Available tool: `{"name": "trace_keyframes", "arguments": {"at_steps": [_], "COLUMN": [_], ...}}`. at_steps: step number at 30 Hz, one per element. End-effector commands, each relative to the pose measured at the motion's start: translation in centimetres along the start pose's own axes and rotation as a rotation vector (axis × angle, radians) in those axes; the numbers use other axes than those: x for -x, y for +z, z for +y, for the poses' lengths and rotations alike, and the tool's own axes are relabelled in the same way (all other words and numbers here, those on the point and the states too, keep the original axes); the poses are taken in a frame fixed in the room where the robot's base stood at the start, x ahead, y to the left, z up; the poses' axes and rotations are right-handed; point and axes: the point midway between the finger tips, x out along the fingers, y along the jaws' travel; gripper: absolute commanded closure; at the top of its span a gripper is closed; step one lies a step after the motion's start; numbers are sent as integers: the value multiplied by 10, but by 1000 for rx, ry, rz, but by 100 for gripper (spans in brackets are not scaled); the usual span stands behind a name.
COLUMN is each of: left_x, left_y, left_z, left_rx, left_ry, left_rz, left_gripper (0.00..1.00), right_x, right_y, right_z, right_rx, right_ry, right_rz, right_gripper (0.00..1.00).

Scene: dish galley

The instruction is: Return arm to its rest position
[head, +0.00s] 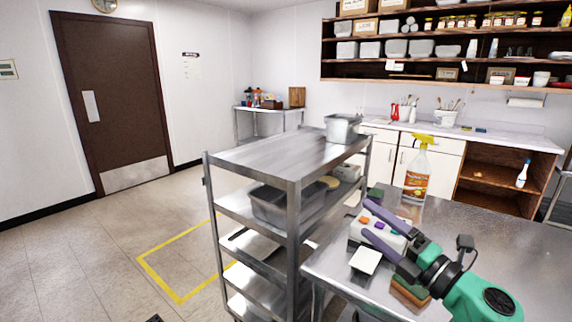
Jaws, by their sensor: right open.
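My right gripper (366,220) shows at the lower right, its green arm coming in from the bottom right. Its two purple fingers are spread apart and point up and left, over the steel table (480,240). A pale grey box with coloured bits on top (398,241) shows between and beside the fingers. I see nothing clearly held, and I cannot tell whether the fingers touch the box. My left gripper is not in the picture.
A spray bottle (416,172) stands upright behind the gripper. A sponge (410,291) and a white card (366,260) are close to it. A steel shelf cart (285,165), bearing a metal container (342,128), stands at left.

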Motion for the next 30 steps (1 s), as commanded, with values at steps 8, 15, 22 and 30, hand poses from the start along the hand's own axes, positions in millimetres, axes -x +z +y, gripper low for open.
{"name": "trace_keyframes", "arguments": {"at_steps": [8, 15, 22, 30], "left_x": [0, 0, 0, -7], "left_y": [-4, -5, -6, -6], "left_z": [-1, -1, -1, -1], "left_rx": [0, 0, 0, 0], "left_ry": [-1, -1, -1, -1], "left_rz": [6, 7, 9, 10], "left_gripper": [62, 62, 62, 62], "right_x": [114, 202, 262, 274], "right_y": [3, -81, -161, -194], "right_z": [-178, -246, -258, -359], "right_rx": [-1062, -1453, -1680, -1671], "right_ry": [-368, -726, -1034, -1109], "right_rz": [-848, -1173, -1355, -1388], "right_gripper": [0, 0, 0, 0]}}
